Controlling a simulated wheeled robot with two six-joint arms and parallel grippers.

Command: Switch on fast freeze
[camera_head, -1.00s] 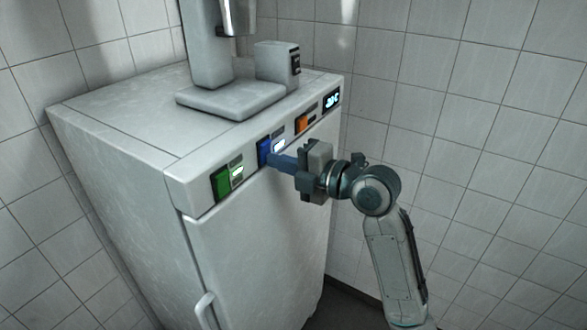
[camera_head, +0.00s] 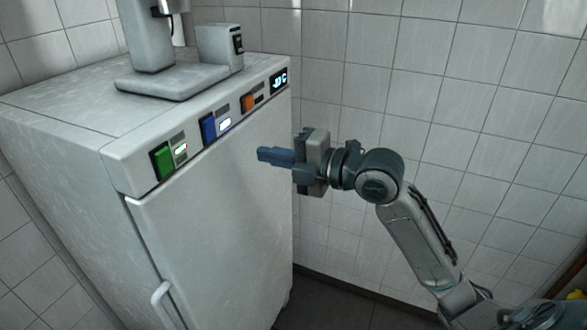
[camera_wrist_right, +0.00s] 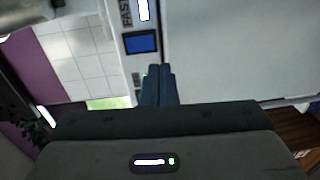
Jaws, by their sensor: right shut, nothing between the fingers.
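The white freezer (camera_head: 215,215) stands at the left with a control strip along its upper front. The blue switch (camera_head: 208,128) sits mid-strip with a lit white indicator (camera_head: 225,124) beside it. In the right wrist view the blue switch (camera_wrist_right: 141,43) lies just beyond the fingertips, beside a label (camera_wrist_right: 126,14) reading "FAST" and a lit indicator (camera_wrist_right: 143,10). My right gripper (camera_head: 260,154) is shut and empty, in front of the freezer, apart from the switch. Its blue fingers also show in the right wrist view (camera_wrist_right: 158,74). My left gripper is out of view.
A green switch (camera_head: 163,160) with a lit indicator, an orange switch (camera_head: 248,104) and a lit temperature display (camera_head: 279,81) share the strip. A grey appliance (camera_head: 165,83) stands on top. A door handle (camera_head: 161,302) sticks out low. Tiled wall (camera_head: 440,80) is behind.

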